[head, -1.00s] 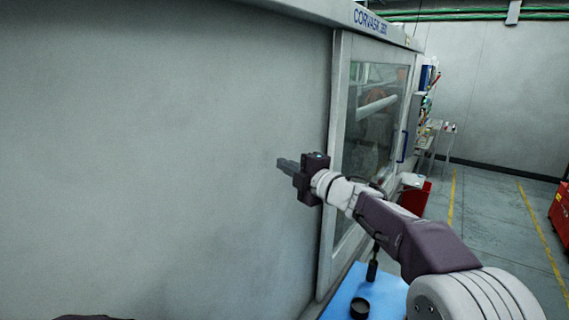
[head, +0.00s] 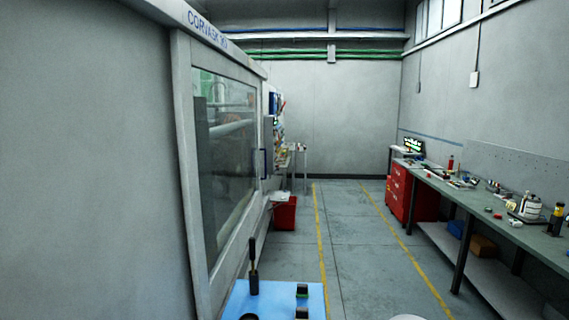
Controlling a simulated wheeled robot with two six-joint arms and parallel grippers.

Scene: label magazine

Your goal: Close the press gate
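The press (head: 122,140) is a large grey machine along the left side, with CORVASK lettering on its top beam. Its gate (head: 182,150) is a light grey frame around a big window (head: 228,160). A blue upright handle (head: 264,163) is at the gate's far edge. Machine parts show dimly behind the window. I cannot tell from this angle whether the gate is fully shut. Neither of my grippers is in view.
A blue surface (head: 275,300) with a dark upright tool (head: 254,275) and small dark items is close below. A red bin (head: 285,213) stands beyond the press. A workbench (head: 480,205) with a red cabinet (head: 412,190) lines the right. The floor between is clear.

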